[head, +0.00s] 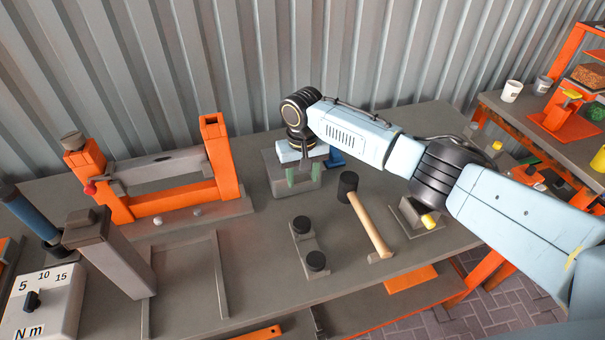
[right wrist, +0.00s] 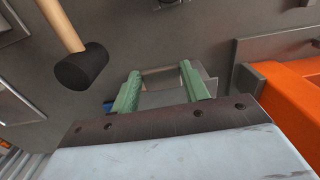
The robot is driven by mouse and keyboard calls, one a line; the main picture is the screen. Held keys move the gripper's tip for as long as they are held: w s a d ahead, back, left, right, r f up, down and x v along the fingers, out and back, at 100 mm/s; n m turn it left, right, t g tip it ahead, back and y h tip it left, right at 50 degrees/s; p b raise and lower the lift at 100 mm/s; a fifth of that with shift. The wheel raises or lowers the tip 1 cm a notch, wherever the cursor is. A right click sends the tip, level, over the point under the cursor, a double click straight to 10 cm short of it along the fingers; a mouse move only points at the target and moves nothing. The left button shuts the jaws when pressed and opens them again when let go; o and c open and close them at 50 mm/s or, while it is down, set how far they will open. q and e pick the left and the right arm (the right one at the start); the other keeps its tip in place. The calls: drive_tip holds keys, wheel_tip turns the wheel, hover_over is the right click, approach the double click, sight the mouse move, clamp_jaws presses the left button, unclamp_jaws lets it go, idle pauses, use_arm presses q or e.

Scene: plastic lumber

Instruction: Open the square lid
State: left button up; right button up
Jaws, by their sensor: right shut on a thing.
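My right gripper (head: 302,174) comes down from above onto a grey square box (head: 272,171) near the back middle of the bench. Its green fingers point down, one on each side of a grey square lid. In the right wrist view the gripper (right wrist: 163,80) has its fingers along two opposite sides of the light grey lid (right wrist: 165,96). It is shut on the lid. The gripper body hides much of the lid and box in the head view, so I cannot tell whether the lid is lifted. My left gripper is not in view.
A mallet (head: 365,215) lies right of the box and also shows in the wrist view (right wrist: 80,66). An orange frame (head: 165,204) stands to the left. A plate with two black knobs (head: 305,245) lies in front. A small grey holder (head: 415,215) is further right.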

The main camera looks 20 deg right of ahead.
sight(297, 170)
drive_tip(key=shift+w+r+p, duration=0.25)
drive_tip(key=shift+r+p, duration=0.7)
drive_tip(key=shift+r, duration=0.1)
drive_tip(key=shift+o, duration=0.2)
drive_tip(key=r+p, duration=0.1)
drive_tip(key=w+r+p, duration=0.1)
drive_tip(key=r, duration=0.1)
drive_tip(key=w+r+p, duration=0.1)
drive_tip(key=shift+r+p, duration=0.3)
drive_tip(key=shift+w+r, duration=1.1)
drive_tip(key=shift+r, duration=0.05)
drive_tip(key=shift+c, duration=0.2)
drive_tip(key=o, duration=1.4)
drive_tip(key=shift+w+f, duration=0.15)
drive_tip(key=shift+f, duration=0.05)
drive_tip(key=shift+r, duration=0.1)
